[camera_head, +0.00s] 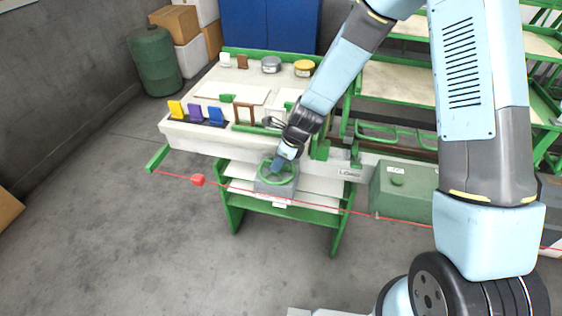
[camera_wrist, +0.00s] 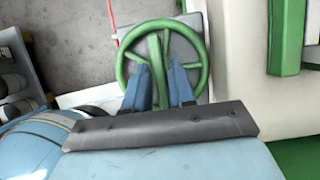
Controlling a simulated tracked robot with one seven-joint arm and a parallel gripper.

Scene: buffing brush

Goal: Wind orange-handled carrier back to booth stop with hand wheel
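The green hand wheel (camera_head: 277,172) sits on a grey housing (camera_head: 276,187) at the bench's front. In the wrist view the wheel (camera_wrist: 163,62) fills the upper middle, with a thick green bar across it. My gripper (camera_head: 281,161) is at the wheel. In the wrist view its two blue fingers (camera_wrist: 160,72) flank the bar closely, one on each side, and look shut on it; the contact faces are hidden. An orange-red block (camera_head: 197,180) is on a thin red line at the left, probably the carrier; its handle cannot be made out. A green box (camera_head: 402,190) stands at the line's right.
A green bracket (camera_head: 157,158) is at the left end of the red line. The pale bench (camera_head: 190,130) holds coloured blocks, tins and frames. Green shelving stands below and behind it. The grey floor at front left is clear.

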